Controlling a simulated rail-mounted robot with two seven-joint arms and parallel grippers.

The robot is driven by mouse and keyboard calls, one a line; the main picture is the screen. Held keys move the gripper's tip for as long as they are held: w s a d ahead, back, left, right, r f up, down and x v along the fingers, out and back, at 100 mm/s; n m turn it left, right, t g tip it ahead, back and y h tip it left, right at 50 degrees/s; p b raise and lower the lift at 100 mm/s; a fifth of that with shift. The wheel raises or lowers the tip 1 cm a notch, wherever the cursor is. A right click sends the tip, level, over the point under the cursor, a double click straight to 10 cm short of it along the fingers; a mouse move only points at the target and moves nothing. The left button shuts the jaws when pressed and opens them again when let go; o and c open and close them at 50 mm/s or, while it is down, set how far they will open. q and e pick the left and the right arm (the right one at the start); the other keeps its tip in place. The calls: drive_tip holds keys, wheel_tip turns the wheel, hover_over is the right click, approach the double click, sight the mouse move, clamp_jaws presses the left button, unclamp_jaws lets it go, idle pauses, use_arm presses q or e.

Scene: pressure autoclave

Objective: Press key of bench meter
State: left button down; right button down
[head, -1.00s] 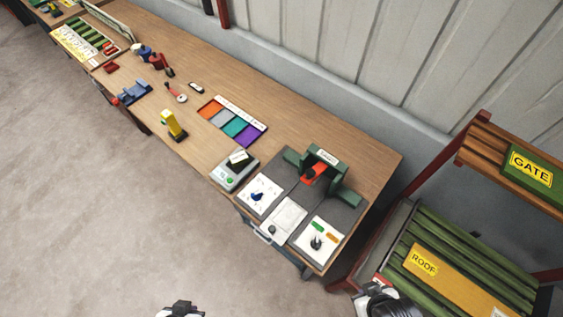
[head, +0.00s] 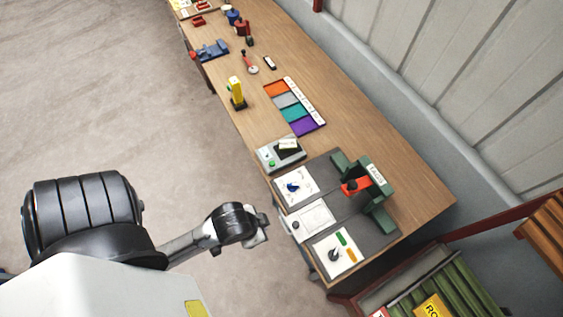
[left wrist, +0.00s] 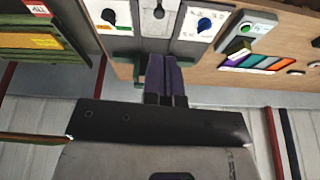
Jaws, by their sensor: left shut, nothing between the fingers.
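The bench meter appears to be the small grey device (head: 281,155) with a dark tilted top part and a green round key (head: 272,164), near the front edge of the wooden bench. In the left wrist view the meter (left wrist: 236,36) is at the upper right, with its green key (left wrist: 245,30) showing. My left gripper (left wrist: 167,62) is shut and empty, its two dark purple fingers together, left of and apart from the meter in that view. In the head view my left arm reaches toward the bench's front edge; its fingertips are not clear. My right gripper is not in view.
Beside the meter is a dark panel with white plates, a blue knob (head: 292,187), a black knob (head: 334,255) and a green bracket with a red part (head: 355,186). A coloured tray (head: 291,104) and yellow device (head: 236,91) stand farther along. A slatted rack (head: 455,285) is at lower right.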

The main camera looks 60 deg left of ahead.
use_arm(q)
drive_tip(key=w+a+f+m+g+y, duration=0.2)
drive_tip(key=w+a+f+y, duration=0.2)
drive_tip(key=w+a+f, duration=0.3)
drive_tip(key=w+a+f+m+g+y, duration=0.2)
drive_tip(key=w+a+f+y, duration=0.3)
drive_tip(key=w+a, duration=0.8)
drive_tip(key=shift+a+f+m+g+p, duration=0.35)
drive_tip(key=shift+a+f+m, duration=0.65)
drive_tip(key=shift+a, duration=2.6)
drive_tip(key=shift+f, duration=0.25)
